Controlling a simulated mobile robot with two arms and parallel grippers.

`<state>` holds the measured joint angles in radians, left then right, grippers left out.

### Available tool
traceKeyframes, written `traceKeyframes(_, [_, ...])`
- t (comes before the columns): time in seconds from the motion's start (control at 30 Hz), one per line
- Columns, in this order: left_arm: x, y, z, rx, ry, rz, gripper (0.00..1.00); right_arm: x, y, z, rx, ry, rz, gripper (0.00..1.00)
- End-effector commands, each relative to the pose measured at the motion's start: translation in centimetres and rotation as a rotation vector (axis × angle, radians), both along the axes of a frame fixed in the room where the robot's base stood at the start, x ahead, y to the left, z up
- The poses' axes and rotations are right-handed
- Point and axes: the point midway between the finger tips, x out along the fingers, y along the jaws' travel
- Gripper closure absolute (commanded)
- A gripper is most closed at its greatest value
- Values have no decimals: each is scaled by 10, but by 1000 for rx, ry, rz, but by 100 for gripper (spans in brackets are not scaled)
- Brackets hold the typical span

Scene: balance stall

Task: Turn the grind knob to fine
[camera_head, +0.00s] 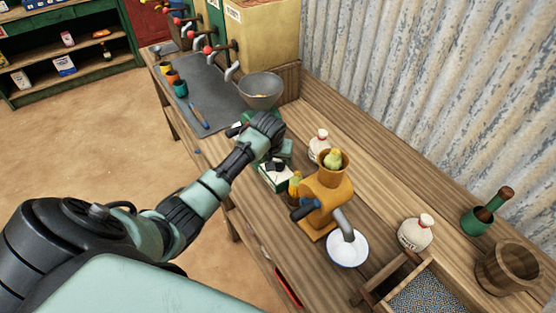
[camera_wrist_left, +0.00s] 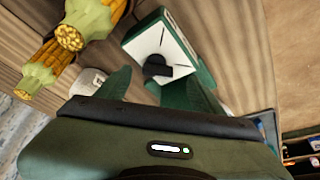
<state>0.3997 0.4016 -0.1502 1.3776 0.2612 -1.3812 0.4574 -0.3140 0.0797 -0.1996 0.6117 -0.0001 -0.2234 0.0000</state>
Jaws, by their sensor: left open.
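A green box with a white dial face (camera_head: 277,181) stands on the bench, left of an orange grinder (camera_head: 326,194). The face also shows in the left wrist view (camera_wrist_left: 175,48), with a black knob (camera_wrist_left: 157,66) and thin dark marks too small to read. My left gripper (camera_head: 274,158) is above the box, its two green fingers spread open. In the left wrist view the left gripper (camera_wrist_left: 150,85) has the knob just beyond and between its fingers, with no clear contact. My arm hides part of the box in the head view. My right gripper is out of view.
A white bowl (camera_head: 347,250) sits below the grinder's spout. A sack (camera_head: 319,146) stands behind, and a metal bowl (camera_head: 261,91) is farther along the bench. Wooden trays and pots occupy the right end.

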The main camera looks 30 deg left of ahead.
Motion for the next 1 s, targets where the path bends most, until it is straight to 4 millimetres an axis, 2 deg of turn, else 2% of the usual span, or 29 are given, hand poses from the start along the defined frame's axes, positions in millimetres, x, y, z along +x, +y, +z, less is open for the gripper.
traceKeyframes(0.07, [4, 1, -11, 0, 2, 1, 33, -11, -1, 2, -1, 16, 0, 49])
traceKeyframes(0.13, [8, 3, -19, -1, 1, 1, 33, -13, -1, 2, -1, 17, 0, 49])
traceKeyframes(0.23, [11, 4, -27, 0, 0, -1, 33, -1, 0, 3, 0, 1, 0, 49])
traceKeyframes(0.4, [13, 5, -32, 1, -1, -2, 33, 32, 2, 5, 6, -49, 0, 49])
traceKeyframes(0.5, [13, 5, -32, 1, -1, -2, 33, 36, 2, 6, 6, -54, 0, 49])
traceKeyframes(0.6, [13, 5, -32, 0, -1, -2, 33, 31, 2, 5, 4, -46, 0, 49])
traceKeyframes(0.8, [13, 5, -32, 0, -1, -2, 88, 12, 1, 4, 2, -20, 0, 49])
traceKeyframes(0.83, [13, 5, -32, 0, -1, -2, 95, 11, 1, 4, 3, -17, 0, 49])
traceKeyframes(1.0, [13, 4, -32, -1, -1, 6, 95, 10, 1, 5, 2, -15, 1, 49])
